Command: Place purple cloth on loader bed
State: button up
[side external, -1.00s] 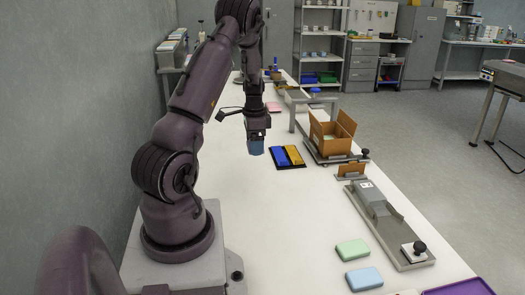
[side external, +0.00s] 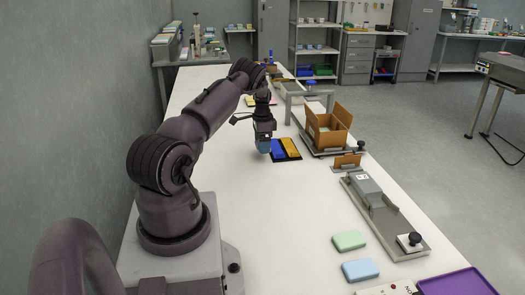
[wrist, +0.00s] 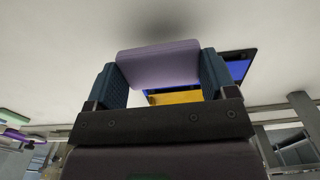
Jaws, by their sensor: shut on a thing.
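My gripper (wrist: 163,82) is shut on the purple cloth (wrist: 158,64), a folded lavender pad held flat between the two blue fingers in the wrist view. In the side view my gripper (side external: 264,147) hangs over the white table, just left of a black tray with blue and yellow pads (side external: 285,149). The cloth is hard to make out there. A long grey fixture (side external: 407,232) with a raised grey block and a black knob lies along the table's right edge, apart from my gripper. I cannot tell for sure which fixture is the loader bed.
An open cardboard box (side external: 328,128) stands on a grey fixture beyond the tray. A small brown carton piece (side external: 347,163) stands before it. A green pad (side external: 349,240), a light blue pad (side external: 360,270) and a purple tray (side external: 455,284) lie near the front right. The table's middle is clear.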

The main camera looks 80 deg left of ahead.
aim_at(263, 157)
jog(key=shift+a+f, duration=0.1)
jog(key=shift+f, duration=1.55)
jog(key=shift+f, duration=0.1)
jog(key=shift+f, duration=0.1)
jog(key=o, duration=0.8)
